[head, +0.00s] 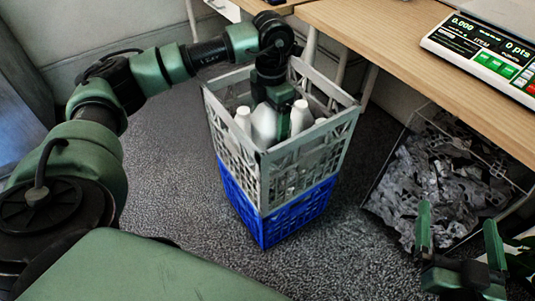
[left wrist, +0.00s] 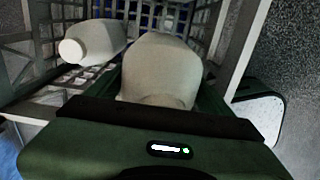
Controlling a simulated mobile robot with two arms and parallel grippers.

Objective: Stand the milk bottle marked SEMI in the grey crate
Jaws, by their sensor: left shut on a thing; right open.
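The grey crate (head: 308,153) is stacked on a blue crate, and several white bottles show inside it. My left gripper (head: 280,112) reaches down into the grey crate from above. It is shut on a white milk bottle (head: 264,126), which fills the space between the fingers in the left wrist view (left wrist: 160,72). This bottle is within the crate walls; I cannot tell whether its base touches the floor. No SEMI marking is readable on any bottle. My right gripper (head: 458,228) is open and empty at the lower right, away from the crate.
Another bottle (head: 243,119) stands at the left and one (head: 300,116) at the right inside the crate. The blue crate (head: 250,210) is on the grey carpet. A wooden counter (head: 400,45) with a scale (head: 485,50) runs behind, above a wire bin (head: 435,175) of crumpled material.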

